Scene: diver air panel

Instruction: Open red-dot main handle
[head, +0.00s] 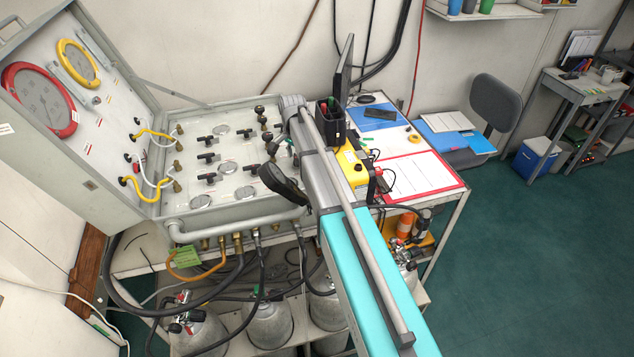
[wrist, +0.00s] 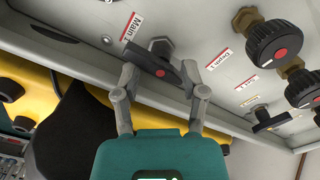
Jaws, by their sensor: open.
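In the wrist view, the red-dot main handle (wrist: 147,60) is a black bar on a metal stem, with a red dot near its middle. It sits on the grey panel beside a red-edged label that reads "Main" and a number. My gripper (wrist: 160,76) is open, with one finger on each side of the handle. The fingertips are close to the bar, but I cannot tell whether they touch it. In the head view, my arm reaches over the right side of the panel case and hides the gripper and this handle.
Round black knobs (wrist: 275,42) with red dots and another black handle (wrist: 272,119) lie to the right in the wrist view. The panel's raised edge (wrist: 75,66) runs close by. A black handset-like thing (head: 283,185) and a yellow box (head: 352,167) are near my arm.

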